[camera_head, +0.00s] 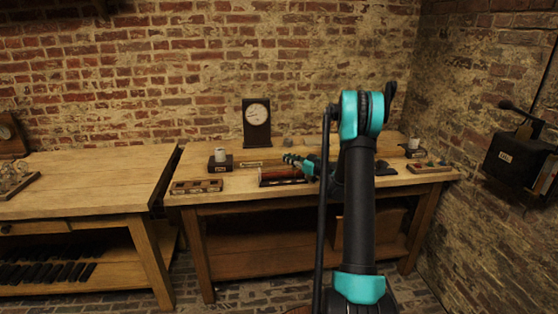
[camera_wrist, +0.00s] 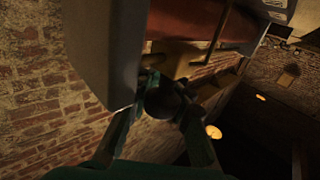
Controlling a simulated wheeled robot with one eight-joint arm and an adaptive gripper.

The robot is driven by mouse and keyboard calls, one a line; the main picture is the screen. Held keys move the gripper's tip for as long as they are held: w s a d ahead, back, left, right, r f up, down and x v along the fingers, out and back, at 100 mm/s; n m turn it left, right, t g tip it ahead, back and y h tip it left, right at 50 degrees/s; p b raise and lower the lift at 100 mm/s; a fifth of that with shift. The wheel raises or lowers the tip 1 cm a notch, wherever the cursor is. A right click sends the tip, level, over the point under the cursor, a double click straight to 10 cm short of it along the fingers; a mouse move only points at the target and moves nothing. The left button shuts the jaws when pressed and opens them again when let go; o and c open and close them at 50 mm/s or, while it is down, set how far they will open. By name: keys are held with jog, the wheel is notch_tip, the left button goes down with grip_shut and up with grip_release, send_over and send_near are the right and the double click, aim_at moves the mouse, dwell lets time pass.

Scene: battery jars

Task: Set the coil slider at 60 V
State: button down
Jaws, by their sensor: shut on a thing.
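The coil (camera_head: 281,173) is a reddish cylinder on a dark stand at the front of the right-hand bench; it fills the top of the wrist view (camera_wrist: 190,18). In the wrist view my gripper (camera_wrist: 165,92) is shut on a dark round knob (camera_wrist: 163,99), which appears to be the coil slider's. A thin rod runs across the coil's face. In the head view my gripper (camera_head: 290,158) is small at the coil, with my arm to its right. A dial meter (camera_head: 256,113) in a dark upright case stands behind the coil; its reading is too small to tell.
On the right-hand bench (camera_head: 230,190), a dark box with a white jar (camera_head: 220,155) stands left of the coil, and a wooden block with holes (camera_head: 196,186) lies in front of it. Another white jar (camera_head: 414,144) stands at the right. A lever box (camera_head: 510,157) hangs on the right wall.

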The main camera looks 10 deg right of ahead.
jog(key=shift+d, duration=1.35)
jog(key=c, duration=1.4)
grip_release()
jog(key=shift+d, duration=0.15)
jog(key=shift+o, duration=0.2)
jog(key=v, duration=1.2)
